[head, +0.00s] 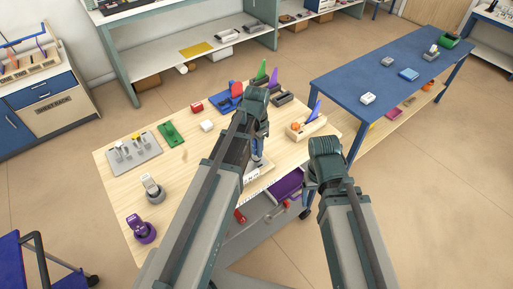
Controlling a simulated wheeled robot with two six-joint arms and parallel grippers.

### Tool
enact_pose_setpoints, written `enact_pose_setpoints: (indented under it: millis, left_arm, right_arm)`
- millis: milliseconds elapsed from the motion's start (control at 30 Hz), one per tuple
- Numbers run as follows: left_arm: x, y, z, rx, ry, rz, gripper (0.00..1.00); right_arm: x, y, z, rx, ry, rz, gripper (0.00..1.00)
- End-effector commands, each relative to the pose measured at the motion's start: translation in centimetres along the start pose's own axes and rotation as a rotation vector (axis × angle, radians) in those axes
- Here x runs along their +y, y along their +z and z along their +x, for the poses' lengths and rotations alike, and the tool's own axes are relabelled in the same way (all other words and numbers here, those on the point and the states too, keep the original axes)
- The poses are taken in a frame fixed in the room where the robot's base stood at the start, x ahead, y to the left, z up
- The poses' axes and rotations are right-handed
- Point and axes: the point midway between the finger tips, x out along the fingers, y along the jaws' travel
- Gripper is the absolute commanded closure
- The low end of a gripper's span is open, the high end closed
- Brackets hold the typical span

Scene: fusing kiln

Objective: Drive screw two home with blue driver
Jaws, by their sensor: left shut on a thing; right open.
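My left gripper (257,138) is over the right half of the wooden worktable and shut on a slim upright tool with a bluish part, which looks like the blue driver (257,157). The tool points down at a pale block with dark lettering (259,171) near the table's front edge. No screw can be made out; my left arm hides much of that area, and I cannot tell whether the tip touches anything. My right gripper (309,187) is open and empty, off the table's right front corner, mostly hidden behind its own wrist.
A purple drawer (288,186) shows below the front edge. A blue table (385,75) stands at right.

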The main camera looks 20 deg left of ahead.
Motion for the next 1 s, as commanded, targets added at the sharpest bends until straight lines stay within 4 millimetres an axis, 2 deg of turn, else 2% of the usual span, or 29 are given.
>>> enact_pose_setpoints:
  millis: [1000]
  left_arm:
    - [0.0, 0.0, 1.3, 0.000, 0.000, 0.000, 1.00]
  right_arm:
    - [-0.1, -0.1, 1.3, 0.000, 0.000, 0.000, 0.23]
